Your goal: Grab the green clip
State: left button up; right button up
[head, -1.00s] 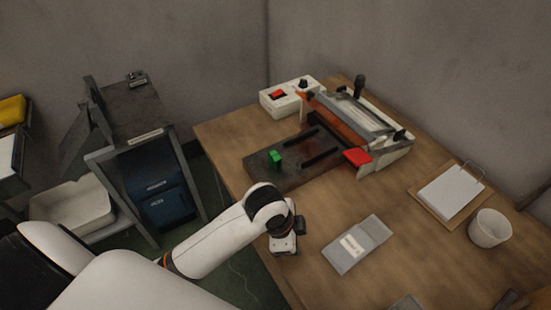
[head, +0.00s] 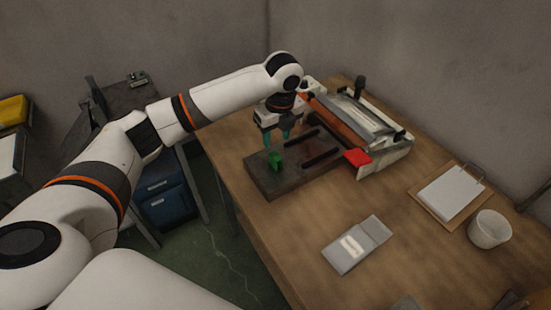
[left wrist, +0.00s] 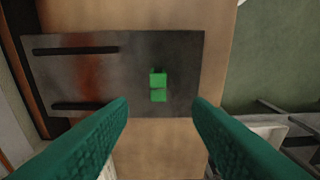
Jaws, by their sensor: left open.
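The green clip (head: 276,160) stands on the dark metal plate (head: 262,181), near the plate's front left corner. In the left wrist view the clip (left wrist: 158,86) shows as two green blocks between and ahead of the fingertips. My left gripper (head: 276,138) is over the plate, just behind and above the clip in the head view. Its teal fingers point down and are open with nothing between them, as the left wrist view (left wrist: 160,103) also shows. The clip is not touched by the fingers there. My right gripper is not in view.
A grey packet (head: 357,245), a clipboard (head: 448,191) and a white cup (head: 489,229) lie farther right. The table's front left area is clear.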

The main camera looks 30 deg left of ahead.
aim_at(275, 156)
pick_arm(q)
jog(key=f, duration=0.4)
jog(key=shift+w+a+f, duration=0.15)
jog(key=shift+a+f, duration=0.1)
notch_tip(275, 156, down, 4)
jog(key=shift+w+a+f+p, duration=0.1)
jog(key=shift+w+p, duration=0.05)
jog(key=shift+p, duration=0.7)
jog(key=shift+f, duration=0.5)
grip_shut()
